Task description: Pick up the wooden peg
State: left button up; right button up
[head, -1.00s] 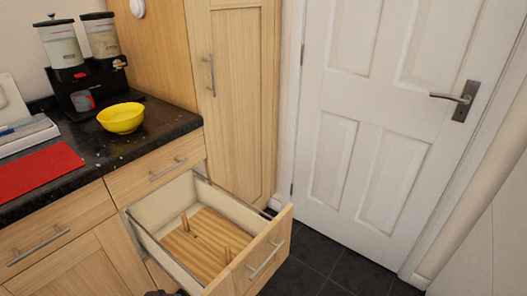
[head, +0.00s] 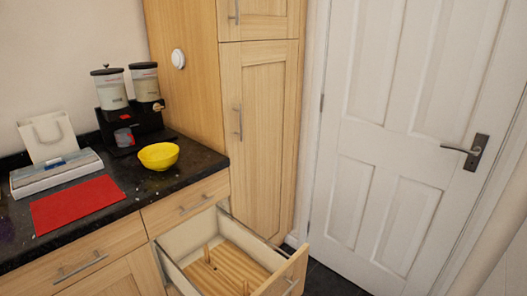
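Two upright wooden pegs show in the open drawer (head: 172,268). One peg (head: 207,254) stands toward the back left of the slatted wooden board (head: 226,266) on the drawer floor. The other peg (head: 246,288) stands nearer the drawer front and is cut by the bottom edge of the picture. I cannot tell which one the task means. Neither of my grippers is in view.
The dark granite counter (head: 132,192) holds a yellow bowl (head: 158,156), a red mat (head: 77,203), a white box (head: 57,172), a white bag (head: 47,137) and a twin dispenser (head: 130,108). A tall cupboard (head: 260,150) and a closed white door (head: 375,150) stand right.

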aim_at(206, 251)
jog(key=i+u, duration=0.5)
jog(key=u, duration=0.25)
jog(key=l, duration=0.05)
